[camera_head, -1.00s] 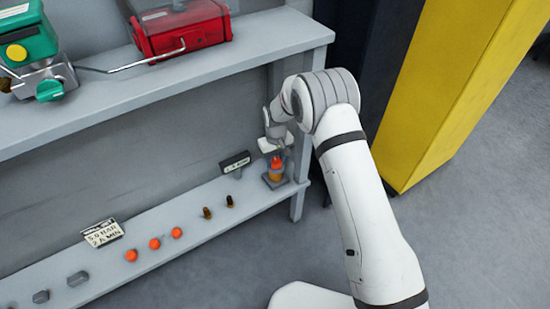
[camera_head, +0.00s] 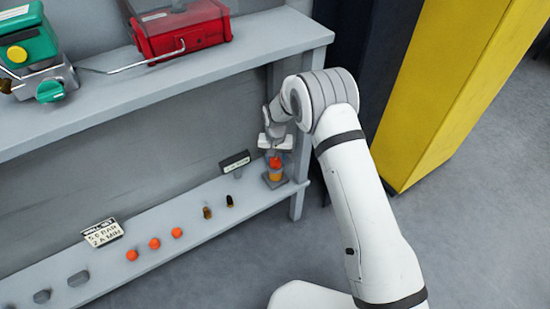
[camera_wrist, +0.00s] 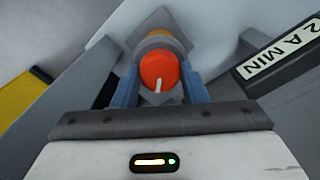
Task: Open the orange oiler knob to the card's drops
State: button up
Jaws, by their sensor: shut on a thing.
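The oiler (camera_head: 274,180) stands at the right end of the lower shelf, with an amber body on a grey base. Its orange knob (camera_wrist: 158,71) is on top and carries a white pointer mark, which points down toward my gripper's palm in the wrist view. My gripper (camera_wrist: 160,88) has its two blue-grey fingers on either side of the knob, shut on it. In the head view my gripper (camera_head: 275,148) is above the oiler and the fingers are small. The card (camera_head: 235,161) stands just left of the oiler; in the wrist view it (camera_wrist: 283,50) reads "2 A MIN".
Orange balls (camera_head: 155,243) and dark small fittings (camera_head: 207,212) lie left along the lower shelf (camera_head: 190,212). Another card (camera_head: 102,232) stands behind them. The upper shelf (camera_head: 220,68) overhangs, bearing a red box (camera_head: 185,28) and a green device (camera_head: 28,38). A yellow column (camera_head: 450,85) is at right.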

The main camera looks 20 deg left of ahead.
aim_at(275, 160)
jog(key=o, duration=1)
notch_tip(275, 160, up, 8)
jog(key=shift+f+p, duration=0.1)
jog(key=shift+p, duration=0.85)
